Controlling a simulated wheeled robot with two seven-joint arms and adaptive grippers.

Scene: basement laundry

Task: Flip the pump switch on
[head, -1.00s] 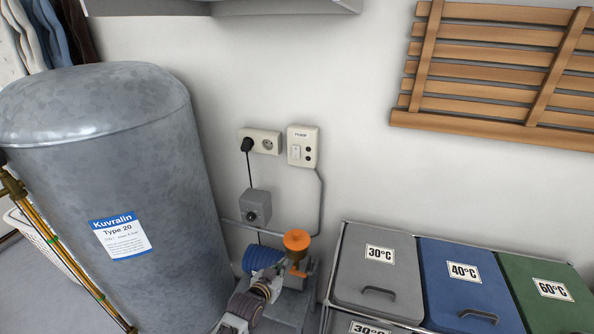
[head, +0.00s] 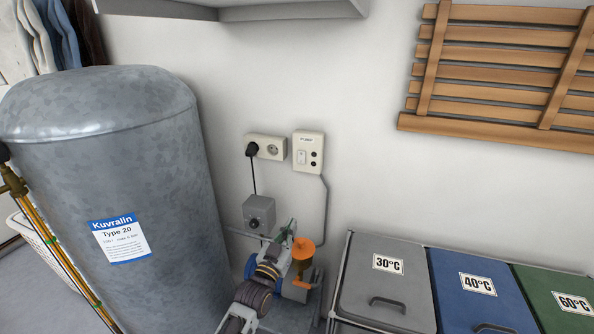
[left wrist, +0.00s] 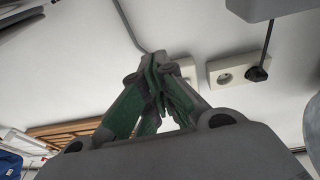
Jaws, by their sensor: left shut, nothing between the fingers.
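The cream pump switch plate (head: 308,139), labelled at its top, is on the wall in the head view. It has a white rocker (head: 301,157) at its left and two dark round spots at its right. I cannot tell the rocker's position. My left gripper (head: 290,228) is shut and empty, below the plate and apart from it, in front of the pump. In the left wrist view, which is turned over, the shut green-padded fingers (left wrist: 158,68) cover most of the switch plate (left wrist: 188,70). My right gripper is in neither view.
A double socket (head: 266,146) with a black plug is left of the switch. Below it is a grey box (head: 259,213). The pump's orange part (head: 298,247) is close to my gripper. A big grey tank (head: 150,165) stands left; lidded bins (head: 388,285) stand right.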

